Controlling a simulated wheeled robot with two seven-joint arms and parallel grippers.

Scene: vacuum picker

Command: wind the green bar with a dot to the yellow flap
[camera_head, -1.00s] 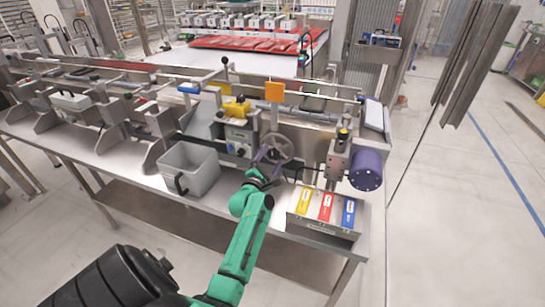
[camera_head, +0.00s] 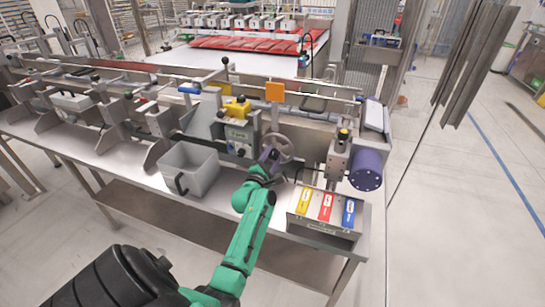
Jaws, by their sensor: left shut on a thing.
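A grey spoked handwheel (camera_head: 281,143) stands on the front of the machine. A yellow flap (camera_head: 304,202) lies on the sloping top of a metal box at the front right, at the left of a red flap (camera_head: 325,207) and a blue flap (camera_head: 349,213). I cannot make out a green bar with a dot. My right gripper is out of view.
A grey open bin (camera_head: 204,174) stands on the bench left of my arm. A purple motor cylinder (camera_head: 366,170) juts out at the right, above the metal box (camera_head: 326,231). An orange plate (camera_head: 275,91) stands above the wheel. The floor at the right is mostly clear.

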